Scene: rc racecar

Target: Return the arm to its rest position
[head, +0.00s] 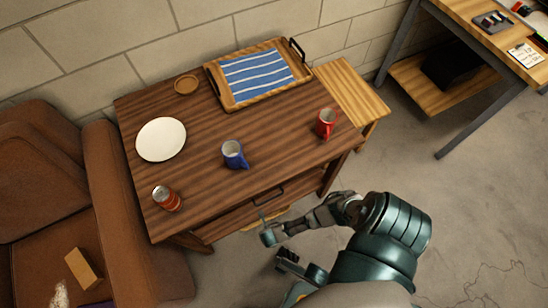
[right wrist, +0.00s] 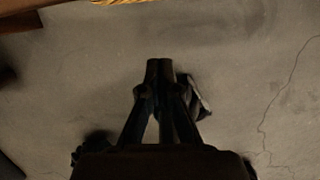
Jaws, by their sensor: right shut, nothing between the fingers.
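My right arm, dark teal, comes in from the lower right in the head view. Its gripper (head: 270,236) is in front of the table's drawer, over the floor, apart from the objects on the tabletop. In the right wrist view the right gripper (right wrist: 159,66) is dark, its fingers together with nothing between them, above bare grey floor. No left arm or left gripper can be made out.
A brown armchair (head: 125,215) stands left. Floor (head: 470,200) at right is clear.

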